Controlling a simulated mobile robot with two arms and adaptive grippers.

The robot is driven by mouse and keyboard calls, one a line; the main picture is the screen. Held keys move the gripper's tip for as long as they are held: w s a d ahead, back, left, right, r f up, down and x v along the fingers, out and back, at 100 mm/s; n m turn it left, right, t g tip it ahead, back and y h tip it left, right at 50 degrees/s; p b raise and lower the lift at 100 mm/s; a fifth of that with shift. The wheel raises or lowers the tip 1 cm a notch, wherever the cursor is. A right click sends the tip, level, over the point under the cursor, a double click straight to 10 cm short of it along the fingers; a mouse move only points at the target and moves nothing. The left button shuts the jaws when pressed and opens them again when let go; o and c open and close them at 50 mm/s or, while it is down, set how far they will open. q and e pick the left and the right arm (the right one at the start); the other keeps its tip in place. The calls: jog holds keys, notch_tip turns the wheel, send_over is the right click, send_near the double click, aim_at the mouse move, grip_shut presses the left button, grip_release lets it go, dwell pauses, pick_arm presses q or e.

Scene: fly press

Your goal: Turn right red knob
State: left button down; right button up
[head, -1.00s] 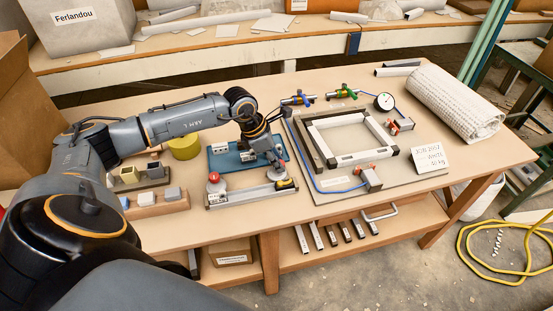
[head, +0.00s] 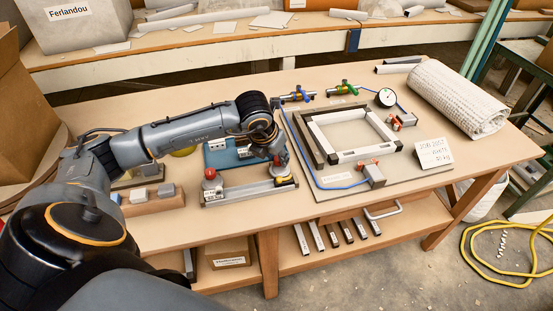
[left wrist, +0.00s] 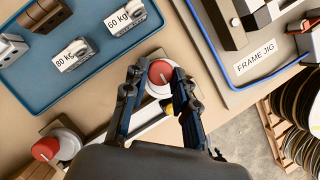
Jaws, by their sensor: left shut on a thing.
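The right red knob (left wrist: 160,72), on a round white base, sits between the two fingers of my left gripper (left wrist: 160,92) in the left wrist view. The fingers are shut on it, one on each side. In the head view my left gripper (head: 281,163) is over the right end of the grey rail fixture (head: 240,192), and the knob is mostly hidden there. The left red knob (head: 210,173) stands free at the fixture's other end; it also shows in the left wrist view (left wrist: 45,148). My right gripper is not in view.
A blue tray (left wrist: 88,80) with weight-labelled blocks lies just behind the fixture. The frame jig board (head: 325,193), with a blue hose and red-handled clamps, is close on the right. A wooden block rack (head: 150,206) stands at left. The table's front strip is clear.

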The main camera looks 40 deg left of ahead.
pick_arm(q)
jog(key=shift+n, duration=0.5)
jog(key=c, duration=1.1)
grip_release()
jog(key=shift+o, duration=0.2)
jog(key=shift+r, duration=0.1)
jog(key=v, duration=1.1)
jog(key=shift+s+d+r, duration=0.15)
jog(key=shift+d+r, duration=0.05)
jog(key=shift+r, duration=0.2)
